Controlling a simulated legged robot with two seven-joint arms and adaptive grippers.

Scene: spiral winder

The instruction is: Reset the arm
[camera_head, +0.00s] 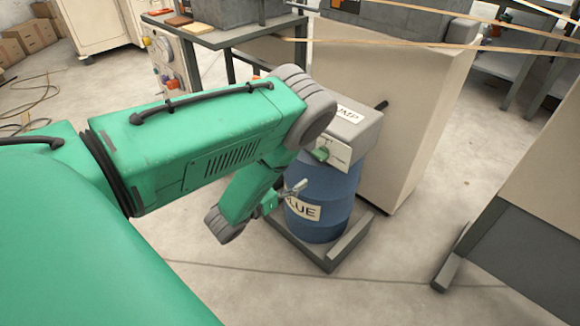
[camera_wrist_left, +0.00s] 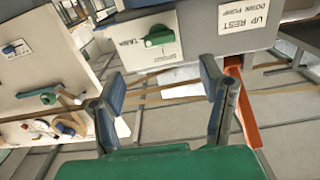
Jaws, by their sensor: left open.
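My green left arm (camera_head: 210,130) comes in from the left in the head view and bends down at its elbow. My left gripper (camera_head: 295,190) is in front of the blue glue barrel (camera_head: 335,190), below the grey pump box (camera_head: 355,130). In the left wrist view my left gripper (camera_wrist_left: 163,85) is open, its two fingers apart with nothing between them. A green knob (camera_wrist_left: 159,36) on a white plate is above and beyond the fingers. It also shows in the head view (camera_head: 321,154). An orange-red bar (camera_wrist_left: 243,110) is behind the right finger. My right gripper is not in view.
The barrel stands on a grey base frame (camera_head: 343,240). A beige cabinet (camera_head: 425,120) is close behind it. A workbench (camera_head: 215,38) stands at the back. In the left wrist view, a panel with knobs (camera_wrist_left: 40,85) is at the left. Open floor (camera_head: 400,280) lies in front.

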